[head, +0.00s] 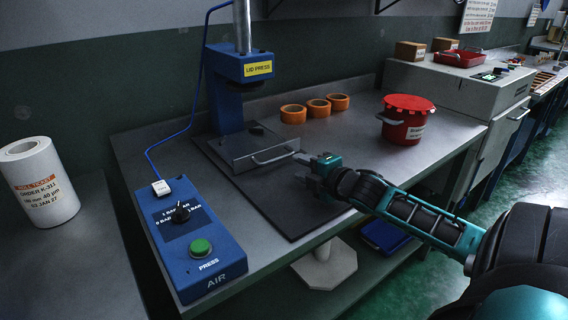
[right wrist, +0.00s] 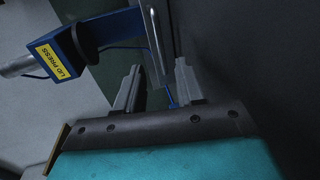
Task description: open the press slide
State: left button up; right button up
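The lid press (head: 228,85) is a blue frame with a yellow label, and it also shows in the right wrist view (right wrist: 66,55). Its grey metal slide (head: 240,150) sits low under the press head, with a bar handle (head: 275,158) on its front. My right gripper (head: 312,159) is at the right end of the handle. In the right wrist view its two fingers (right wrist: 160,75) are apart, with the handle (right wrist: 155,45) just beyond and between the tips. Contact cannot be told. My left gripper is not in view.
A dark mat (head: 290,205) lies clear in front of the slide. A blue air control box (head: 190,235) with a green button stands left. Orange tape rolls (head: 318,108) and a red lidded pot (head: 405,118) stand behind and to the right of my gripper.

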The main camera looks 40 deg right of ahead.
aim_at(280, 158)
jog(key=shift+b+x, duration=0.85)
jog(key=shift+x, duration=3.1)
jog(key=shift+c, duration=1.4)
grip_shut()
